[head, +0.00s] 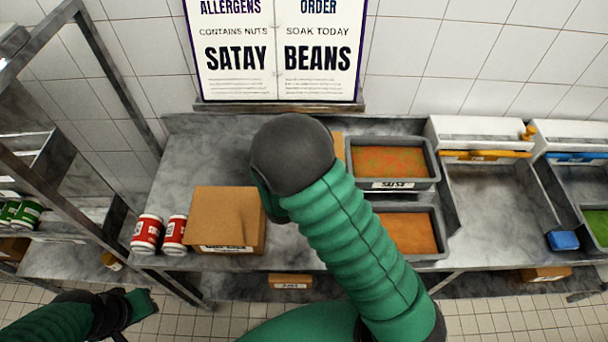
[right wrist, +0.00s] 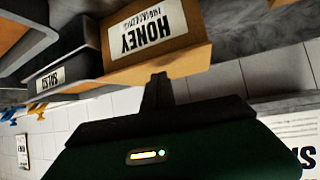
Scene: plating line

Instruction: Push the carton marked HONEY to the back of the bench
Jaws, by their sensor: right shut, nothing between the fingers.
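The HONEY carton (right wrist: 155,38) is brown with a white label, upside down in the right wrist view. It stands beside a grey tray. In the head view only a brown sliver, apparently this carton (head: 340,146), shows past my right arm. My right gripper (right wrist: 158,80) is shut and empty, its tips near the carton's edge; I cannot tell if they touch. In the head view it is hidden behind my arm. My left gripper (head: 132,306) is low at the left, off the bench; its jaws are unclear.
Another brown carton (head: 228,215) stands at the bench's front left, its label unreadable, beside two red-labelled cans (head: 147,233). Food trays (head: 438,176) stand to the right. Bare bench (head: 195,150) lies behind the left carton. A sign (head: 278,50) is at the back wall.

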